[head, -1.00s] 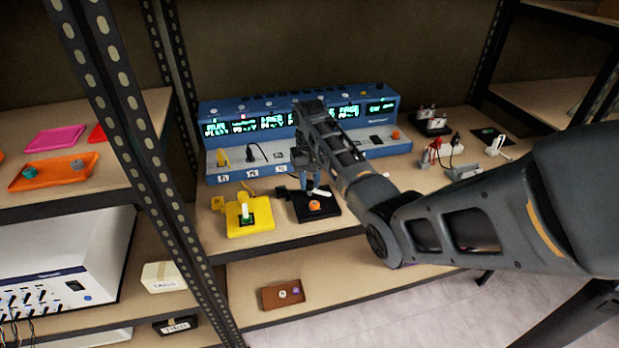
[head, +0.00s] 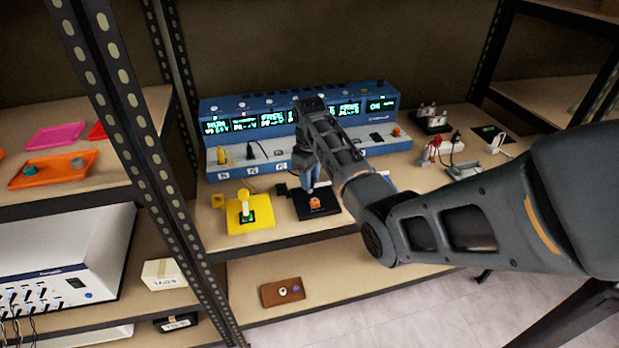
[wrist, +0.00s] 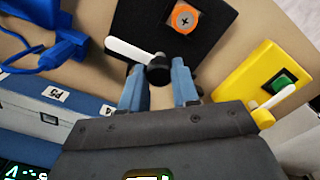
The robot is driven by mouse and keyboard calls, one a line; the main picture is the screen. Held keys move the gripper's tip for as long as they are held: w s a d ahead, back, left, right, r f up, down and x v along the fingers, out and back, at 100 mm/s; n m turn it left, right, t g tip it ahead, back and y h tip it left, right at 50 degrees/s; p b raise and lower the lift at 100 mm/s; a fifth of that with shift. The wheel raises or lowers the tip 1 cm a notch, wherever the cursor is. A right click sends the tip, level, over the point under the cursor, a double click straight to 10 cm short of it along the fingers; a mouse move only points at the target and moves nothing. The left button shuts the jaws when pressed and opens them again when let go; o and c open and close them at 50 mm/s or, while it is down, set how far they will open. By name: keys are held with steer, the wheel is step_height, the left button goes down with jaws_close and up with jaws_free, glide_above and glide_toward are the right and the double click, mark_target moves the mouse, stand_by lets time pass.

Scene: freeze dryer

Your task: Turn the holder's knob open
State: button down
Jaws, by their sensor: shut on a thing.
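The holder is a black plate (head: 318,208) on the shelf, with an orange piece (head: 316,201) on it. In the wrist view, a black round knob (wrist: 158,69) with a white lever (wrist: 130,50) sits at the edge of the black plate (wrist: 205,28). The lever points to the left there. My gripper (wrist: 160,82) has its two blue fingers on either side of the knob and is shut on it. In the head view, my gripper (head: 309,182) is at the plate's back edge and hides the knob and lever.
A yellow holder (head: 262,213) with a raised white lever stands left of the black plate. A blue instrument (head: 230,150) with lit displays runs behind. White plugs and red leads (head: 437,150) lie on the right. A brown tray (head: 283,292) is on the lower shelf.

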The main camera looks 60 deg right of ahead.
stand_by(0.5)
steer(key=c, duration=0.8)
jaws_free()
steer(key=shift+r+b, duration=0.45)
steer(key=shift+r, duration=3.5)
